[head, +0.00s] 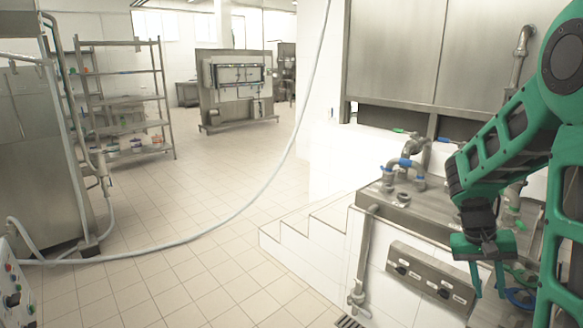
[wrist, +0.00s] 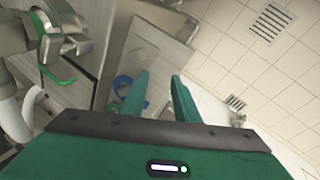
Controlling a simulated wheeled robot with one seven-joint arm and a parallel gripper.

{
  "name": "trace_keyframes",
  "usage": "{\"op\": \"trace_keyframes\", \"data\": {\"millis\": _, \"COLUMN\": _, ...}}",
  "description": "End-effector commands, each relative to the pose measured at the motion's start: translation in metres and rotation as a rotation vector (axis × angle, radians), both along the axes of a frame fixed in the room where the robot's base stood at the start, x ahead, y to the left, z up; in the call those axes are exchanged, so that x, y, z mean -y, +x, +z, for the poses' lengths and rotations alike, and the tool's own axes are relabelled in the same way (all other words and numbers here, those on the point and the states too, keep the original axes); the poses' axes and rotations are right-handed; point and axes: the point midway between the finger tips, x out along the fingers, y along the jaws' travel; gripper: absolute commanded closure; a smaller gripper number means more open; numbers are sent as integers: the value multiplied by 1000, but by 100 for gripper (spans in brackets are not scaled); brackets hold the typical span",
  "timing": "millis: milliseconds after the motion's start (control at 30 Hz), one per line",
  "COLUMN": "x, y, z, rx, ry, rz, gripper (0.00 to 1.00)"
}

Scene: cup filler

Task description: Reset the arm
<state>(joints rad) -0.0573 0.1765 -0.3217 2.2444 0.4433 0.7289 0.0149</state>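My green arm reaches in from the right side of the head view, and my gripper (head: 488,284) hangs down beside the steel and white-tiled machine block (head: 390,280). In the wrist view, the two green fingers of my gripper (wrist: 163,98) stand apart with a gap between them. Nothing shows between the fingers.
Pipes with blue collars (head: 405,170) rise from the machine top. White tiled steps (head: 305,235) are left of it. A long hose (head: 180,241) crosses the otherwise open tiled floor. A metal shelf rack (head: 125,110) stands at the back left. Floor drains (wrist: 271,22) show in the wrist view.

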Motion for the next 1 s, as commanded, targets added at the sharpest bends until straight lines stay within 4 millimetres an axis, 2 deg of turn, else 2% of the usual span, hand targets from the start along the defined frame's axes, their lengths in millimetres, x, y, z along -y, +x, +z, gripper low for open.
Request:
{"op": "trace_keyframes", "data": {"millis": 33, "x": -5, "y": -14, "z": 9, "rx": 16, "ry": 32, "rz": -9, "gripper": 72}}
{"op": "trace_keyframes", "data": {"millis": 300, "x": -38, "y": -83, "z": 42, "rx": 69, "ry": 186, "rz": -26, "gripper": 72}}
{"op": "trace_keyframes", "data": {"millis": 600, "x": -81, "y": -157, "z": 64, "rx": 126, "ry": 314, "rz": -8, "gripper": 72}}
{"op": "trace_keyframes", "data": {"millis": 800, "x": -101, "y": -187, "z": 68, "rx": 146, "ry": 357, "rz": 8, "gripper": 72}}
{"op": "trace_keyframes", "data": {"millis": 1000, "x": -107, "y": -195, "z": 68, "rx": 150, "ry": 369, "rz": 14, "gripper": 72}}
